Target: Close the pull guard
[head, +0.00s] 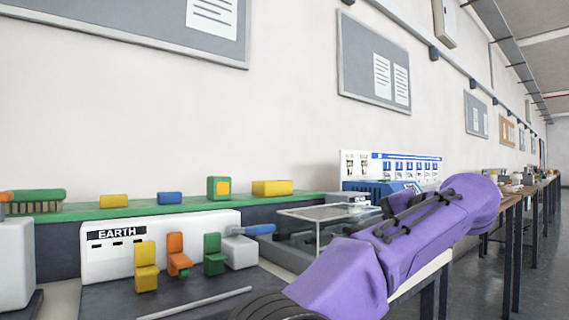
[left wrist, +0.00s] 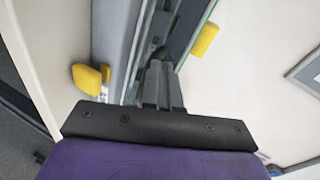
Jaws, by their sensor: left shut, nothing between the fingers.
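A clear panel in a thin metal frame (head: 322,213), which looks like the pull guard, stands over a grey machine on the bench in the head view. I cannot tell how far it is open. My purple arm crosses in front of the machine's right side and hides part of it. My left gripper (left wrist: 160,68) shows in the left wrist view, with its grey fingers together and empty. The fingertips are over a dark channel between grey rails (left wrist: 141,35). I cannot tell whether they touch it. My right gripper is not in view.
A white EARTH box (head: 103,262) with yellow, orange and green switches stands left of the machine. Coloured blocks lie on a green ledge (head: 150,209) behind. A blue-and-white panel (head: 391,168) stands at the back. In the left wrist view, yellow pieces (left wrist: 88,79) (left wrist: 205,40) flank the fingers.

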